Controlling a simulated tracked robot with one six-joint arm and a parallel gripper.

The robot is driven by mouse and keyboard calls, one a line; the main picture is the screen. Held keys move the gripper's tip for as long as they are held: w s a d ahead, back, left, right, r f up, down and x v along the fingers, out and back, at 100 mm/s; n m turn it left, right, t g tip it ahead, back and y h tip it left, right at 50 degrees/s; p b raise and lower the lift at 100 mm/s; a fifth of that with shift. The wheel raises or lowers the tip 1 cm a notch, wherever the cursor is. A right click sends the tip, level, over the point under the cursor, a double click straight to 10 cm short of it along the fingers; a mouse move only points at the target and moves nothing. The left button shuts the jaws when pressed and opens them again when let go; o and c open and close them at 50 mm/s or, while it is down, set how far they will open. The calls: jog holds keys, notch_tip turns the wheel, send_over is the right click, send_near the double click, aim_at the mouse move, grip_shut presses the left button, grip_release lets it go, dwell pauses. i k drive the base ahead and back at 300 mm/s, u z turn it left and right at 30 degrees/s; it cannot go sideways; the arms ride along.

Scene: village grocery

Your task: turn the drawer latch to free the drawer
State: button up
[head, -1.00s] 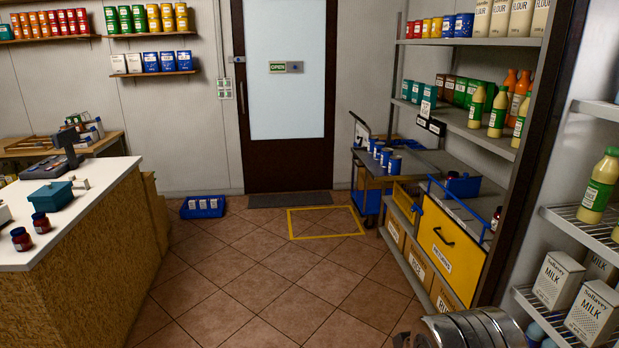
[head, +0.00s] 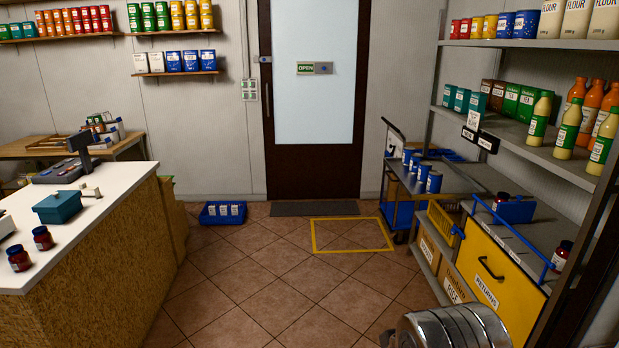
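The yellow drawer (head: 500,296) sits low in the shelf unit at the right. It has a black bar handle (head: 490,268) and a white "RETURNS" label (head: 485,291). Its front looks flush with the unit, as far as I can tell. A small blue piece (head: 458,231) at its upper left corner may be the latch; it is too small to read its turn. My arm's silver link shows at the bottom right, before the drawer's lower part. My gripper is not visible.
A blue rail (head: 515,234) runs above the drawer, beside a jar (head: 560,254). A trolley (head: 409,186) with blue cans stands beyond. Crates stand left of the drawer. The tiled floor (head: 285,270) is clear between the counter (head: 95,235) and the shelves. A blue crate (head: 222,214) lies near the door.

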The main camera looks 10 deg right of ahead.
aim_at(456, 232)
jog(key=u, duration=0.1)
jog(key=i, duration=2.15)
jog(key=z, duration=0.4)
jog(key=i, duration=1.5)
jog(key=z, duration=0.2)
